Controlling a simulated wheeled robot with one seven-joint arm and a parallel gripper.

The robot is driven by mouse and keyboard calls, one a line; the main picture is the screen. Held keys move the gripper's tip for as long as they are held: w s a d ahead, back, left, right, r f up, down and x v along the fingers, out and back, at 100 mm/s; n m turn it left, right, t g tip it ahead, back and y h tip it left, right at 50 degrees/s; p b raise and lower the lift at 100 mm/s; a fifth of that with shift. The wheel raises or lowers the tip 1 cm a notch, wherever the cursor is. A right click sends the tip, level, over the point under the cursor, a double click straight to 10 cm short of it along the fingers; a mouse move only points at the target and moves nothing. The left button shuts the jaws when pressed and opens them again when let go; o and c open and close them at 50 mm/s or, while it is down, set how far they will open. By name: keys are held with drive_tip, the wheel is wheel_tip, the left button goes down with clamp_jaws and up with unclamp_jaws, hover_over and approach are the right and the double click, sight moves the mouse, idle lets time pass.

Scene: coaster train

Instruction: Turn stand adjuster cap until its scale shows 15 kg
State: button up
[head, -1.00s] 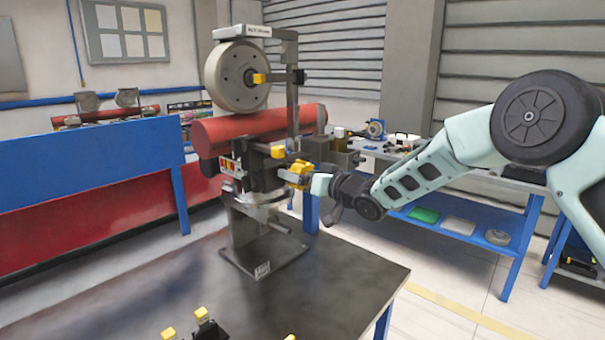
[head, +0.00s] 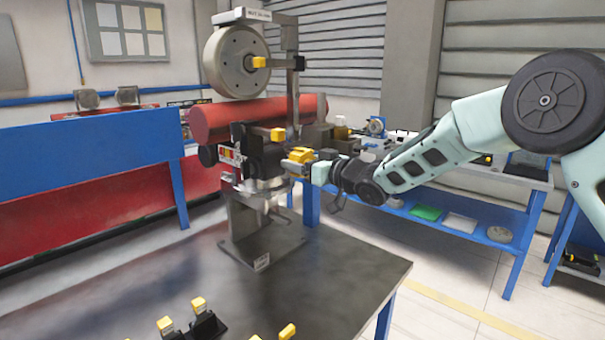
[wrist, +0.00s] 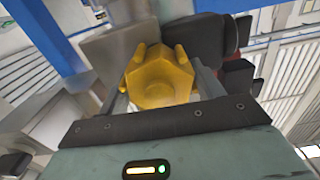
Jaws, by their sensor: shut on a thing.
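The stand (head: 247,235) stands upright on the dark table. It carries a large grey wheel (head: 236,62) and a red cylinder (head: 250,118). A yellow adjuster cap (head: 299,155) is on the stand's right side. My gripper (head: 308,166) reaches it from the right and is shut on it. In the wrist view the yellow cap (wrist: 160,76), with lobes at its far edge, sits between my fingers. A small red, yellow and white marked plate (head: 231,154) is on the stand's left; its markings are too small to read. I cannot make out a kg reading.
The dark table (head: 340,270) has free room right of the stand. Several yellow-topped black pieces (head: 207,325) stand at its front edge. A blue bench with loose parts (head: 505,250) is behind my arm. A blue panel (head: 90,165) is at the left.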

drive_tip(key=n+b, duration=0.3)
drive_tip(key=b, duration=0.1)
drive_tip(key=n+b, duration=0.2)
drive_tip(key=shift+f+n+b, duration=0.3)
drive_tip(key=shift+b, duration=0.1)
drive_tip(key=n+b, duration=0.4)
drive_tip(key=shift+s+n, duration=0.1)
drive_tip(key=shift+n, duration=0.2)
drive_tip(key=n+b, duration=0.9)
drive_tip(key=n, duration=0.1)
drive_tip(key=shift+n, duration=0.4)
drive_tip(key=o, duration=1)
drive_tip(key=shift+r, duration=0.1)
drive_tip(key=shift+s, duration=0.1)
